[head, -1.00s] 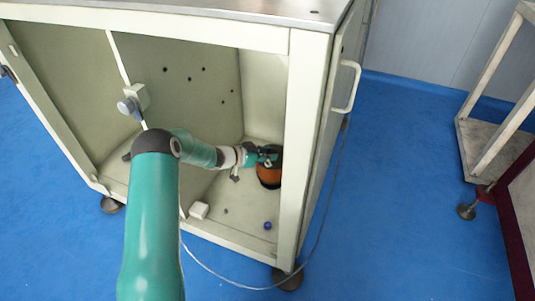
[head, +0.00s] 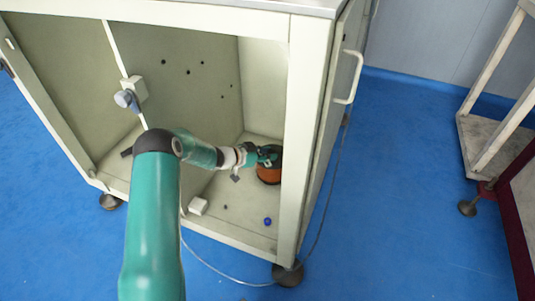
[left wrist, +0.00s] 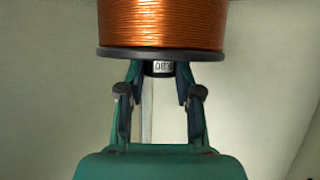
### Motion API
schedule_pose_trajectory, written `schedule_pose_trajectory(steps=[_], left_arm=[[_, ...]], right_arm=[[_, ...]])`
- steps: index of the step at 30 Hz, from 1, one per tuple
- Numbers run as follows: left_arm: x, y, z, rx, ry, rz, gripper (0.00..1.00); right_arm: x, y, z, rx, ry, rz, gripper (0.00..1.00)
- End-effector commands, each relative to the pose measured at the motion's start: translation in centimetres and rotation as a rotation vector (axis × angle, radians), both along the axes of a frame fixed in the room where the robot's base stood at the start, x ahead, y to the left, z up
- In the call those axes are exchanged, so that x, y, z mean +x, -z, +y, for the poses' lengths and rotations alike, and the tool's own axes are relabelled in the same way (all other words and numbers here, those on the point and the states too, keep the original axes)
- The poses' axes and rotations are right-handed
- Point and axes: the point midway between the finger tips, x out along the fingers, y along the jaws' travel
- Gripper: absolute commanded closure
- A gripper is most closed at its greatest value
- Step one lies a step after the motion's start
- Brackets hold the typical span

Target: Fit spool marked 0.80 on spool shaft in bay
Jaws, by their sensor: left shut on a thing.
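The spool (head: 268,173), wound with copper-coloured wire and with black flanges, is inside the cabinet's right bay, near the right wall. It fills the top of the left wrist view (left wrist: 162,25), with a small white label (left wrist: 162,67) on the hub below its flange; the digits are too small to read surely. My left gripper (head: 262,157) reaches into the bay and is shut on the spool's hub, its fingers (left wrist: 160,68) on either side of the label. The spool shaft cannot be made out. My right gripper is not in view.
The bay (head: 235,215) has a right front post (head: 305,130) close to the spool and a divider on its left. A grey knob (head: 125,98) sticks out from the divider.

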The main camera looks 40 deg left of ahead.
Motion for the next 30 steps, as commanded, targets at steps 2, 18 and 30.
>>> schedule_pose_trajectory(steps=[2,18,30], left_arm=[[0.2,-0.2,0.1,0.001,0.0,-0.011,1.0],[0.2,1.0,0.1,0.0,-0.001,-0.011,1.0],[0.2,1.2,0.0,0.0,0.0,-0.01,0.61]], right_arm=[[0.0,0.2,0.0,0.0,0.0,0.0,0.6],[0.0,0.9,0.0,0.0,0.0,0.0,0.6],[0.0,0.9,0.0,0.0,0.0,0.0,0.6]])
